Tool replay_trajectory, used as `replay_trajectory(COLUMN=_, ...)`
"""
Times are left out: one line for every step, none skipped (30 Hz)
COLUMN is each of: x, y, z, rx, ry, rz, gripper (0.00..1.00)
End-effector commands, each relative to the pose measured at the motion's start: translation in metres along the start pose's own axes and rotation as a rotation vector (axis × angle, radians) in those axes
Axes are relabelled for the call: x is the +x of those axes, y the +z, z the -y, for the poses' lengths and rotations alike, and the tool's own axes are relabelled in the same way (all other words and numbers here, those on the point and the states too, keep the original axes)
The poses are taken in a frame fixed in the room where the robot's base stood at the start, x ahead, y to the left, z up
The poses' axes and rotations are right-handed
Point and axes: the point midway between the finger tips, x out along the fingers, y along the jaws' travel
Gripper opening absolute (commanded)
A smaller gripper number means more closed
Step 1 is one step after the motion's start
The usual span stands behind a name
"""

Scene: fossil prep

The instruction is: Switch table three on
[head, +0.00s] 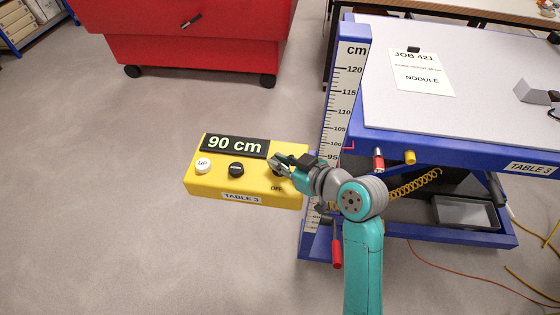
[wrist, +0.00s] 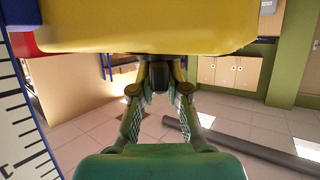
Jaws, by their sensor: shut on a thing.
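The yellow control box (head: 230,185) is labelled TABLE 3. Its display (head: 234,146) reads 90 cm. A white UP button (head: 203,165) and a black button (head: 236,170) are on its left and middle. My gripper (head: 280,161) is at the right end of the box, just above the word OFF (head: 276,188). The fingers are shut on a dark switch knob there, which they mostly hide. The wrist view shows my gripper (wrist: 160,85) closed around the dark knob (wrist: 160,74) beside the yellow box (wrist: 150,30). The knob's setting cannot be read.
The blue-framed table 3 (head: 455,150) stands at right with a height scale (head: 343,95) and a JOB 421 sheet (head: 422,73). A red-handled lever (head: 337,252) hangs below. A red cabinet (head: 190,45) on casters is behind. The floor at left is clear.

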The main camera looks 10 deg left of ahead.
Motion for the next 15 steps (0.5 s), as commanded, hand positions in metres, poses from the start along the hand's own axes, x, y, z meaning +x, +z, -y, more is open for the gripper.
replay_trajectory(x=0.0003, y=0.0008, z=-0.0013, rx=-0.007, ry=-0.017, rz=0.002, gripper=0.00)
replay_trajectory(x=0.0004, y=0.0011, z=-0.0010, rx=-0.010, ry=-0.028, rz=0.003, gripper=0.00)
replay_trajectory(x=0.0004, y=0.0012, z=-0.0010, rx=-0.016, ry=-0.040, rz=0.003, gripper=0.00)
replay_trajectory(x=0.0004, y=0.0011, z=-0.0009, rx=-0.019, ry=-0.049, rz=0.002, gripper=0.00)
replay_trajectory(x=0.0003, y=0.0011, z=-0.0010, rx=-0.022, ry=-0.056, rz=0.002, gripper=0.00)
replay_trajectory(x=0.0003, y=0.0011, z=-0.0009, rx=-0.026, ry=-0.064, rz=0.003, gripper=0.00)
replay_trajectory(x=0.0003, y=0.0011, z=-0.0007, rx=-0.028, ry=-0.070, rz=0.003, gripper=0.00)
replay_trajectory(x=0.0004, y=0.0011, z=-0.0005, rx=-0.030, ry=-0.075, rz=0.003, gripper=0.00)
replay_trajectory(x=0.0005, y=0.0011, z=-0.0005, rx=-0.033, ry=-0.080, rz=0.003, gripper=0.00)
replay_trajectory(x=0.0006, y=0.0012, z=-0.0005, rx=-0.034, ry=-0.083, rz=0.003, gripper=0.00)
replay_trajectory(x=0.0006, y=0.0013, z=-0.0004, rx=-0.035, ry=-0.085, rz=0.003, gripper=0.00)
replay_trajectory(x=0.0007, y=0.0014, z=-0.0004, rx=-0.035, ry=-0.087, rz=0.004, gripper=0.00)
replay_trajectory(x=0.0007, y=0.0014, z=-0.0003, rx=-0.036, ry=-0.088, rz=0.004, gripper=0.00)
replay_trajectory(x=0.0007, y=0.0014, z=-0.0002, rx=-0.036, ry=-0.089, rz=0.004, gripper=0.00)
replay_trajectory(x=0.0008, y=0.0015, z=-0.0001, rx=-0.036, ry=-0.090, rz=0.004, gripper=0.00)
